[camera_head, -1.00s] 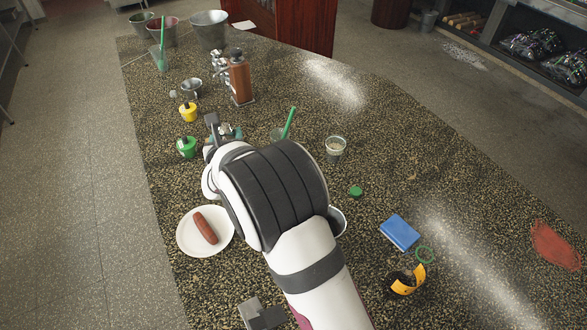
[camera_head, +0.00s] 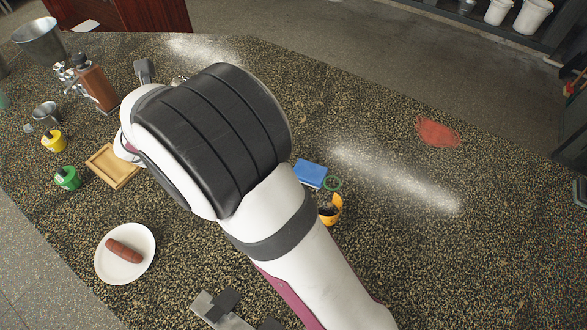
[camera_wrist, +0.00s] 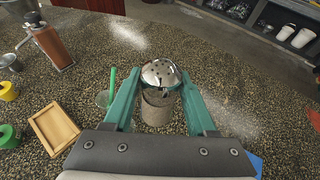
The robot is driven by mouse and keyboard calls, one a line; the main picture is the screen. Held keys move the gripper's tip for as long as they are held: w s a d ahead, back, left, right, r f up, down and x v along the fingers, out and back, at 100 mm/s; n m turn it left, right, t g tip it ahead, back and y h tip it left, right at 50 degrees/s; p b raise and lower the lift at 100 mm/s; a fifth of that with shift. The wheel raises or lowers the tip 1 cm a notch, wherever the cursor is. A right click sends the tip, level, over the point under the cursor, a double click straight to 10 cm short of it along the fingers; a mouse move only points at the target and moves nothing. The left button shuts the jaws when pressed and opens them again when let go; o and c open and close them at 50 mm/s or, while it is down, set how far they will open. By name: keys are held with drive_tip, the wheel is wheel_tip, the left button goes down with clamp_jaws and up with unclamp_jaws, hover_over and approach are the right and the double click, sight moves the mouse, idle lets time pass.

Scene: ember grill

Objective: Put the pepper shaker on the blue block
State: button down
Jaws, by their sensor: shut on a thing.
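The pepper shaker (camera_wrist: 160,100) has a shiny domed metal top with holes and a speckled greyish-brown body. In the wrist view it is upright between the teal fingers of my gripper (camera_wrist: 161,80), which is shut on it. Whether its base is clear of the counter is hard to tell. In the head view my arm hides the shaker and the fingers. The blue block (camera_head: 310,174) lies on the counter just right of my arm in the head view. A corner of it shows at the lower right of the wrist view (camera_wrist: 256,164). Nothing lies on its visible top.
A wooden tray (camera_wrist: 34,132), a glass with a green stick (camera_wrist: 106,98) and a brown bottle (camera_wrist: 54,48) stand left. The right counter is mostly clear.

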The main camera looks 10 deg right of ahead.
drive_tip(key=s+d+m+g+h, duration=0.3)
drive_tip(key=s+d+m+h, duration=0.15)
drive_tip(key=d, duration=0.85)
drive_tip(key=s+d+m+g+h, duration=0.3)
drive_tip(key=s+d+m+h, duration=0.15)
drive_tip(key=d, duration=0.75)
drive_tip(key=shift+m, duration=0.3)
drive_tip(key=f, duration=1.5)
drive_tip(key=shift+d+f, duration=0.2)
drive_tip(key=shift+f, duration=0.2)
drive_tip(key=shift+f, duration=0.1)
drive_tip(key=shift+c, duration=1)
unclamp_jaws()
